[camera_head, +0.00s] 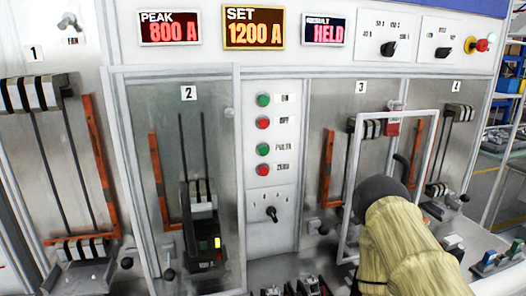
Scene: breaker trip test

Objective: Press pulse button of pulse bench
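The pulse bench (287,62) fills the view. Its narrow middle panel (282,180) has a column of green, red, green and red buttons. The pulse button (263,149) is the lower green one, with a label that seems to read PULSE. Nothing covers it. My arm comes in from the lower right, and its dark end, at my gripper (381,190), is in front of bay 3, to the right of and apart from the button. The fingers are hidden or cannot be made out. The displays read PEAK 800 A (169,28), SET 1200 A (254,28) and HELD (325,30).
A clear framed door (432,125) stands out at bay 3 beside my arm. A black breaker (204,225) with a yellow mark sits in bay 2. A black selector knob (271,213) is below the buttons. Small parts (310,285) lie on the bench's front ledge.

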